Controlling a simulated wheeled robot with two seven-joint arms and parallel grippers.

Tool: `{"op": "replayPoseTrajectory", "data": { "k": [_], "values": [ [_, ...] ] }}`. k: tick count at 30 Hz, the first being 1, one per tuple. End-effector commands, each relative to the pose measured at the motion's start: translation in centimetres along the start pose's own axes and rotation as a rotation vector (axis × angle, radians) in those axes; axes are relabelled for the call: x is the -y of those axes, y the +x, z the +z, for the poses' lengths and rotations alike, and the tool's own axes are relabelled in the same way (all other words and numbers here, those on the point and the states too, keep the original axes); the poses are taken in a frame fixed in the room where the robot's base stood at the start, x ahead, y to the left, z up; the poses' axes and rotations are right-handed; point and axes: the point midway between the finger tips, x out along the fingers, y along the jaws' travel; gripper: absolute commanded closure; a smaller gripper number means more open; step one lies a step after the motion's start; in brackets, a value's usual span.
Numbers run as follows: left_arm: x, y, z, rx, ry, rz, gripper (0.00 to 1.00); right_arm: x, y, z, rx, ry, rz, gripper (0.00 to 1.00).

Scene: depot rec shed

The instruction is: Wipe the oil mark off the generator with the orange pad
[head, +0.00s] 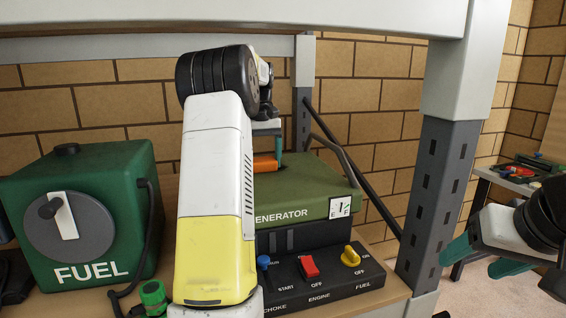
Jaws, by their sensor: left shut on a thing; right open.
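The generator (325,180) has a green top, a fuel gauge marked E and F, and a dark control panel with several knobs. My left arm crosses in front of its left part. My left gripper (268,150) is shut on the orange pad (265,162), at the generator's top on the left. I cannot tell whether the pad touches the surface. No oil mark shows; part of the generator is hidden behind my arm. My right gripper (484,258) is open and empty at the right, beyond the grey shelf post.
A green fuel can (110,185) stands left of my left arm on the wooden shelf (386,292). A grey post (438,190) stands between the generator and my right gripper. A shelf beam (380,14) runs overhead. A side table (480,190) with tools is at the far right.

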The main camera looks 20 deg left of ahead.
Motion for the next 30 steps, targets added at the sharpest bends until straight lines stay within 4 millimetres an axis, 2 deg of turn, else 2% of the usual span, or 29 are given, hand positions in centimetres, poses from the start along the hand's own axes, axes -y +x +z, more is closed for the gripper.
{"op": "replayPoseTrajectory", "data": {
  "k": [9,18,30],
  "values": [
    [0.0,0.0,-2.5,0.0,-0.002,-0.001,0.51,0.0,0.0,0.0,0.0,0.0,0.0,0.36],
    [0.1,-0.1,-3.6,0.0,-0.001,-0.001,0.51,0.0,0.0,0.0,0.0,0.0,0.0,0.36],
    [0.0,0.2,-6.6,0.0,-0.001,-0.001,0.51,0.0,0.0,0.0,0.0,0.0,0.0,0.36]
  ]
}}
